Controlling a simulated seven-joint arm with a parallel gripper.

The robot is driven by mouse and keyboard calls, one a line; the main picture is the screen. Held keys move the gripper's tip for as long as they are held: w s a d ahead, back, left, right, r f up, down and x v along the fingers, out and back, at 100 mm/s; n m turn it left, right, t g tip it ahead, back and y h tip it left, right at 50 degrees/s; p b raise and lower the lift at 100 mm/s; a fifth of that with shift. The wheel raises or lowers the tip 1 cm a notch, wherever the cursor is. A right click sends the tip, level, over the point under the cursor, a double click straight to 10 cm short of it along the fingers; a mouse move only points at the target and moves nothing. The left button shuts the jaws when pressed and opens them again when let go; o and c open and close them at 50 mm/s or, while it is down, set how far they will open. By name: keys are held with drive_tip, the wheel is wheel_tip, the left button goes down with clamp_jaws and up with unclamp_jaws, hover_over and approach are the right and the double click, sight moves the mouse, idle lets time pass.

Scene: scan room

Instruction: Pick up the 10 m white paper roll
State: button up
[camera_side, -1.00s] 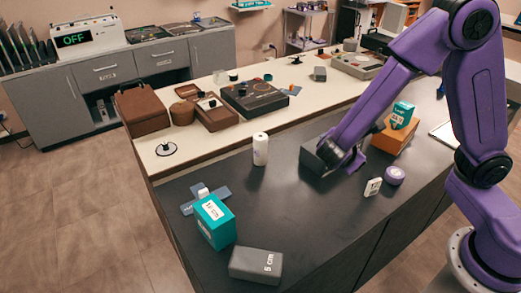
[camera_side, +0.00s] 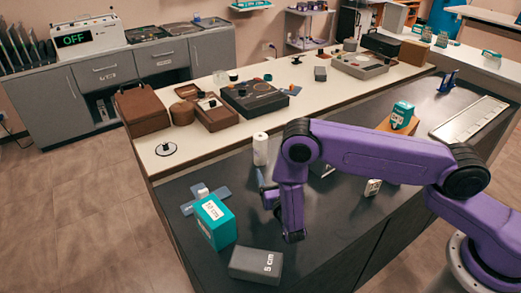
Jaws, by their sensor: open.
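A white paper roll (camera_side: 260,149) stands upright on the dark worktop, near the edge of the cream top. Its lower right part is close to my arm in the picture, and the small print on it is too small to read. My gripper (camera_side: 281,217) is open and empty. It is in front of the roll and a little to its right in the picture, apart from it, with its fingers above the dark worktop.
A teal box (camera_side: 215,221) and a grey "5 cm" block (camera_side: 256,265) stand at the front left. A blue cross-shaped piece (camera_side: 188,208) lies behind them. A small white block (camera_side: 373,187) and an orange-brown box (camera_side: 388,124) are right. My arm partly hides a dark block (camera_side: 322,168).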

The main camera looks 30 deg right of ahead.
sight(264, 149)
drive_tip(key=x, duration=1.1)
drive_tip(key=shift+w, duration=0.4)
drive_tip(key=shift+a+x, duration=0.15)
drive_tip(key=shift+x, duration=1.2)
drive_tip(key=shift+a+x, duration=0.15)
drive_tip(key=shift+x, duration=1.2)
drive_tip(key=shift+w, duration=0.1)
drive_tip(key=c, duration=1.1)
